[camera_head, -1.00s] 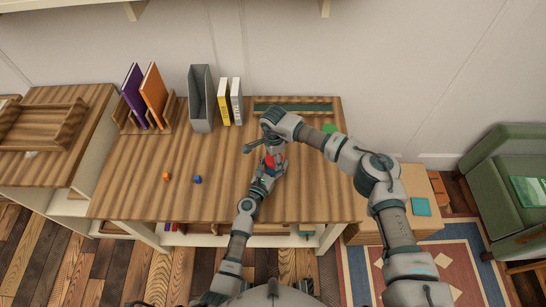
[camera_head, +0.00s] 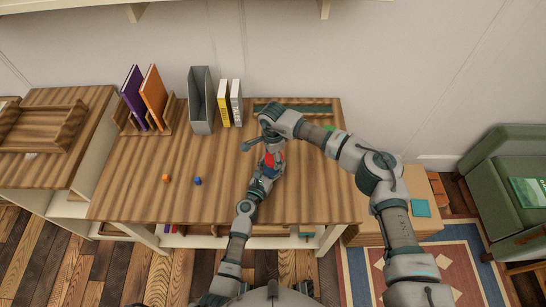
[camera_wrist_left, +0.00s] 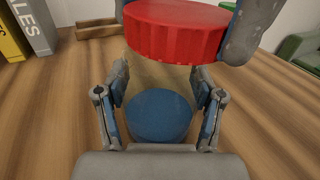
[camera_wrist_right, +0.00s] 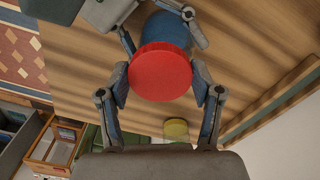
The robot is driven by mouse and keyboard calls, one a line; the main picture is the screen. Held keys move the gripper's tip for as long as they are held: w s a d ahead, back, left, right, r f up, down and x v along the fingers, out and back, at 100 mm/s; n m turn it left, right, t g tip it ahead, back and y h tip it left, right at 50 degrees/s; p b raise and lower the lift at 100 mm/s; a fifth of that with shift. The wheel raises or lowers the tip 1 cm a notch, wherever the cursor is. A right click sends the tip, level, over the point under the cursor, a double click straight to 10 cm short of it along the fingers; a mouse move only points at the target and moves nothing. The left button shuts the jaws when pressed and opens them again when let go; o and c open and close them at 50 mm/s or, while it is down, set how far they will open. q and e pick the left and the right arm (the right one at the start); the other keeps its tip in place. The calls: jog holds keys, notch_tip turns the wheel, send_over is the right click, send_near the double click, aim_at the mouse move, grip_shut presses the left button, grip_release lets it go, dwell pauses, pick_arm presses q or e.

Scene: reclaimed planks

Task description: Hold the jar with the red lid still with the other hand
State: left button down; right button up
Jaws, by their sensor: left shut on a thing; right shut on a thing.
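The red lid (camera_head: 273,158) shows between my two grippers at the right part of the desk. In the right wrist view, the red lid (camera_wrist_right: 160,72) sits between the fingertips of my right gripper (camera_wrist_right: 160,80), which is shut on it. In the left wrist view, a blue round part (camera_wrist_left: 158,115) shows between the fingers of my left gripper (camera_wrist_left: 158,100), below the lid (camera_wrist_left: 176,30). I take it as the jar's body, with my left gripper shut on it. My arms hide much of the jar in the head view.
Behind stand books (camera_head: 153,95), a grey file holder (camera_head: 200,100) and white and yellow books (camera_head: 230,102). A yellow-green round thing (camera_wrist_right: 176,128) lies near my right gripper. The desk's front left is clear.

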pick_arm(q)
jog(key=shift+d, duration=0.15)
pick_arm(e)
jog(key=shift+r, duration=0.25)
notch_tip(320, 180, up, 4)
jog(key=shift+f, duration=0.25)
pick_arm(q)
jog(key=shift+c, duration=0.3)
grip_release()
jog(key=shift+s, duration=0.1)
